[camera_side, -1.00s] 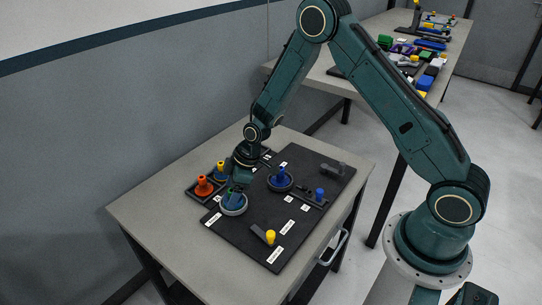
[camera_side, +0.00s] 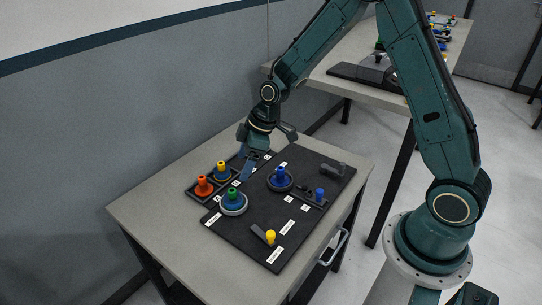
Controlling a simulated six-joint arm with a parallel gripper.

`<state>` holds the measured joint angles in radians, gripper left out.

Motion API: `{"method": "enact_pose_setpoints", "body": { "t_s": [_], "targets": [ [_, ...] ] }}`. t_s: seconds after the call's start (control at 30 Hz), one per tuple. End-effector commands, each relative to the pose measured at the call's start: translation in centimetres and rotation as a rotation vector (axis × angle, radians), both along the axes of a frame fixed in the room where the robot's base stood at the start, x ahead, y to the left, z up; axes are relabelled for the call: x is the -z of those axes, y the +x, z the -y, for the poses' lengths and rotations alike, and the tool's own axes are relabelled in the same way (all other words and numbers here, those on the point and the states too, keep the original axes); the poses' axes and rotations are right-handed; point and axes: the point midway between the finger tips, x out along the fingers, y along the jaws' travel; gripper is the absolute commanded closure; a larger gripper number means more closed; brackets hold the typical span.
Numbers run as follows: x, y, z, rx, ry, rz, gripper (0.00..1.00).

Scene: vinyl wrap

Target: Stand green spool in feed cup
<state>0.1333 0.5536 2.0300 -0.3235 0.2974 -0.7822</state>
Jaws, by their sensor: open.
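The green spool (camera_side: 233,196) has a green top and a blue lower part. It stands upright in a round, light-rimmed cup (camera_side: 234,210) at the left of the dark board. My gripper (camera_side: 246,170) is above and behind the spool, apart from it, with its fingers pointing down. It is open and holds nothing that I can see. The small gap between the fingers is hard to make out at this size.
A blue spool (camera_side: 281,175) stands in a dark round cup. A small blue piece (camera_side: 320,194) and a yellow piece (camera_side: 270,237) are on the dark board (camera_side: 262,215). The table's front left is clear.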

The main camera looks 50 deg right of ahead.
Motion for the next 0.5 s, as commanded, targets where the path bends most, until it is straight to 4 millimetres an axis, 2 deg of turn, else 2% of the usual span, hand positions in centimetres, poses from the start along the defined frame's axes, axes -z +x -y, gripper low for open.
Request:
{"method": "enact_pose_setpoints", "body": {
  "t_s": [0.13,0.5],
  "targets": [
    [-0.63,-0.18,0.18,0.0,0.0,0.001,0.25],
    [-0.75,-0.23,0.2,-0.001,0.0,0.0,0.25]
  ]
}}
